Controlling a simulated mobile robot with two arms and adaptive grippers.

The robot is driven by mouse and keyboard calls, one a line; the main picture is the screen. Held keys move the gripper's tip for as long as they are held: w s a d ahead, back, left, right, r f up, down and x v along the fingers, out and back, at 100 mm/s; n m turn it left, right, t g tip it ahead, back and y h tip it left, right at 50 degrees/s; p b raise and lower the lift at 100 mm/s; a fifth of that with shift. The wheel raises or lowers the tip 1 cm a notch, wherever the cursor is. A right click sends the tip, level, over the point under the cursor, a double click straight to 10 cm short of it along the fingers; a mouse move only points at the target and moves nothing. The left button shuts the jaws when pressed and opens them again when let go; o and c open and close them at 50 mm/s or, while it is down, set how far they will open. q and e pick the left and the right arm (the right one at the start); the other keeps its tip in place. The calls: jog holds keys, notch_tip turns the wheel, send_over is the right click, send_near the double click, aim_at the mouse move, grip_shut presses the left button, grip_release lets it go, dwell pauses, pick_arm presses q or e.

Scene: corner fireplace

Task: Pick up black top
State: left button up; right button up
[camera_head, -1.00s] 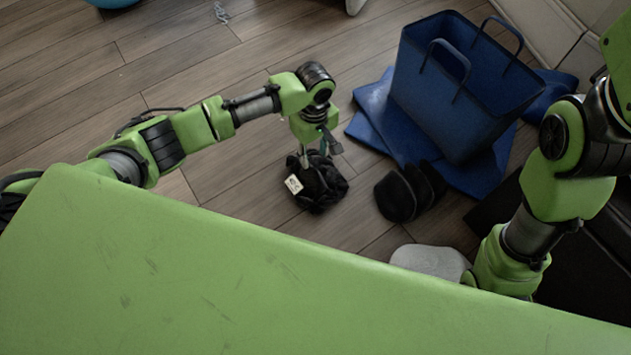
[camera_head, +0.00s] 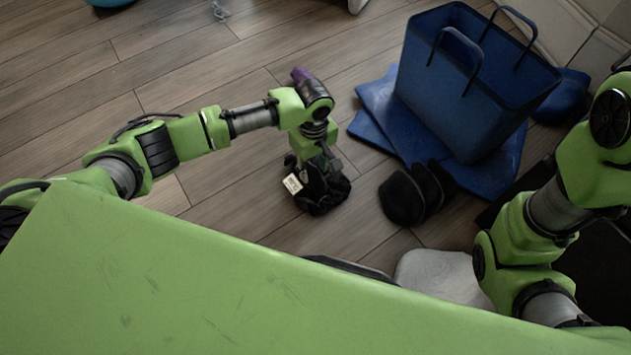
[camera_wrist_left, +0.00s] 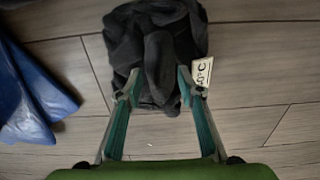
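The black top (camera_head: 325,197) lies crumpled on the wooden floor, with a small white tag (camera_head: 293,183) at its left side. It also shows in the left wrist view (camera_wrist_left: 158,30), tag at its right. My left gripper (camera_head: 316,172) points down at it, its fingers reaching into the cloth. In the wrist view the left gripper's fingers (camera_wrist_left: 158,88) stand apart, with a fold of black cloth between their tips. The exact contact of the tips with the cloth is hard to tell. My right arm is at the right edge; its gripper is hidden.
A blue bag (camera_head: 465,95) stands on flat blue cloth (camera_head: 375,125) to the right. Dark rounded items (camera_head: 405,195) lie between it and the top. A light grey item (camera_head: 440,275) lies nearer. A purple item (camera_head: 300,74) lies behind my left arm. Floor at left is clear.

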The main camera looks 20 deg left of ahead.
pick_arm(q)
grip_shut()
jog(key=shift+r, duration=0.2)
